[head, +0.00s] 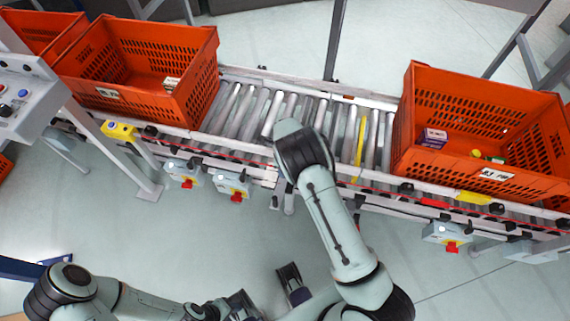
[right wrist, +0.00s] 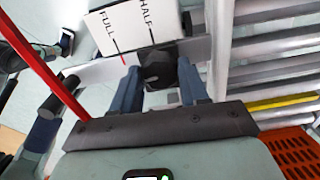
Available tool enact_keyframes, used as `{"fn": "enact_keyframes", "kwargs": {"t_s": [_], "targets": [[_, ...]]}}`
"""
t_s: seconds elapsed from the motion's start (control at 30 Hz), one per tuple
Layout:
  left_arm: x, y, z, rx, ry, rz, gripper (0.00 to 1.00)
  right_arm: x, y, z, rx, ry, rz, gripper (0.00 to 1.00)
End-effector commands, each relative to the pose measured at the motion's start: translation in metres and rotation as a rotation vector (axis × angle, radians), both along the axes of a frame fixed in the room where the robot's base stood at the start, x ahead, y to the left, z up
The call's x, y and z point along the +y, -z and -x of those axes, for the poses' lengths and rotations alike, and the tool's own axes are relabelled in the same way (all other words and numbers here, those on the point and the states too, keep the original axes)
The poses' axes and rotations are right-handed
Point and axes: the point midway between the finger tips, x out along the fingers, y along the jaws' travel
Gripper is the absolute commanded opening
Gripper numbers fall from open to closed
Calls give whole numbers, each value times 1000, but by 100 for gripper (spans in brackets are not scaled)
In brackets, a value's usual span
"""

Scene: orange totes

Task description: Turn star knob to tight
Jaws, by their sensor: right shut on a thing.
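The black star knob (right wrist: 160,70) shows in the right wrist view, on a grey rail. My right gripper (right wrist: 159,84) has its two blue fingers on either side of the knob and is shut on it. A white label (right wrist: 138,26) with the marks FULL and HALF lies just beyond the knob. A short red mark on the rail lies close to the FULL line. In the head view my right wrist covers the knob and the fingers. My left gripper (head: 267,293) is low in the head view, its fingers wide apart and empty, away from the conveyor.
A roller conveyor (head: 245,108) runs across the head view. Orange totes stand on it at left (head: 190,85) and right (head: 480,95), the right one holding small items. Boxes with red buttons (head: 235,186) hang along its front. A control panel (head: 25,95) is at far left.

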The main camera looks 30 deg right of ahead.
Motion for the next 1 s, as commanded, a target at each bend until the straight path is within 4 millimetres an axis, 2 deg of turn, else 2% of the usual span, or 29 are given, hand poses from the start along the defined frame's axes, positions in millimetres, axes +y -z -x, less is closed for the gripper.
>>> {"fn": "enact_keyframes", "kwargs": {"t_s": [0.5,0.7,1.0], "targets": [[0,-28,-2,7,2,1,43,1,-2,-1,-1,448,0,14],[0,-35,-5,4,2,1,43,1,-2,-1,-1,560,0,14],[0,-40,-6,2,3,1,43,1,-1,-1,-3,639,-1,14]]}}
